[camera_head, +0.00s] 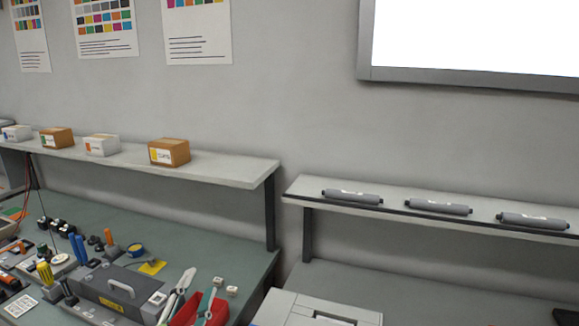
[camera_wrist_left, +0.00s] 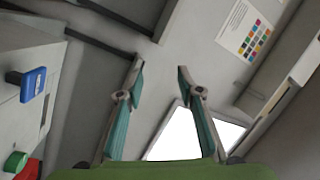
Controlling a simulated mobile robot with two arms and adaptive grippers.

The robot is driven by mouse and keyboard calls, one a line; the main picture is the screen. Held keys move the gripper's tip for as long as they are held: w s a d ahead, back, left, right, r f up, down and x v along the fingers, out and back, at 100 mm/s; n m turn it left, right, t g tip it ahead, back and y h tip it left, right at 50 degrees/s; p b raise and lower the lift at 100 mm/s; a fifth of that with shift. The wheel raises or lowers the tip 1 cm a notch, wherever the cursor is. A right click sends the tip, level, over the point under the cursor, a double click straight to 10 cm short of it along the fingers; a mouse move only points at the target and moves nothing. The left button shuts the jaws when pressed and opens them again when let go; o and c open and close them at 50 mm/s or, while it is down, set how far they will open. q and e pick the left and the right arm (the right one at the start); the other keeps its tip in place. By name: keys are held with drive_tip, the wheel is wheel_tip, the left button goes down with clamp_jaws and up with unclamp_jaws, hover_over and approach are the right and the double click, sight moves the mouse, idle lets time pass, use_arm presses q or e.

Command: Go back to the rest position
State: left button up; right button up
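My left gripper (camera_head: 203,277) shows at the bottom of the head view, its two grey fingers with teal pads pointing up in front of the left bench. In the left wrist view its fingers (camera_wrist_left: 160,77) stand apart with nothing between them, so it is open and empty. My right gripper is in neither view. Three grey toner cartridges, the left one (camera_head: 352,197), the middle one (camera_head: 438,207) and the right one (camera_head: 532,220), lie in a row on the right shelf (camera_head: 300,188).
The left shelf (camera_head: 225,172) holds several small boxes, including a brown one (camera_head: 169,152). The bench (camera_head: 215,225) below is cluttered on its left with tools and a grey case (camera_head: 105,290). A printer (camera_head: 315,310) stands at bottom centre. A blue-handled part (camera_wrist_left: 33,84) and red knob (camera_wrist_left: 28,170) show in the wrist view.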

use_arm(q)
drive_tip(key=s+a+f+n+g+y, duration=0.1)
drive_tip(key=s+a+f+n+g, duration=0.15)
drive_tip(key=f, duration=0.35)
drive_tip(key=s+a+f+n+g+y, duration=0.2)
drive_tip(key=s+f+n+g, duration=0.1)
drive_tip(key=f, duration=0.3)
drive_tip(key=s+d+f+n+g+h, duration=0.15)
drive_tip(key=s+f+g, duration=0.35)
drive_tip(key=s+f, duration=0.5)
drive_tip(key=s+d+f+n+g, duration=0.1)
drive_tip(key=s+f+n+g, duration=0.35)
drive_tip(key=s, duration=0.95)
wheel_tip(320, 180, down, 27)
drive_tip(key=m+g+b, duration=0.1)
drive_tip(key=g, duration=0.1)
drive_tip(key=s+a+f+g, duration=0.1)
drive_tip(key=s+a+f, duration=0.2)
drive_tip(key=s+f, duration=1.5)
drive_tip(key=shift+s+f+b, duration=0.2)
drive_tip(key=shift+b, duration=0.25)
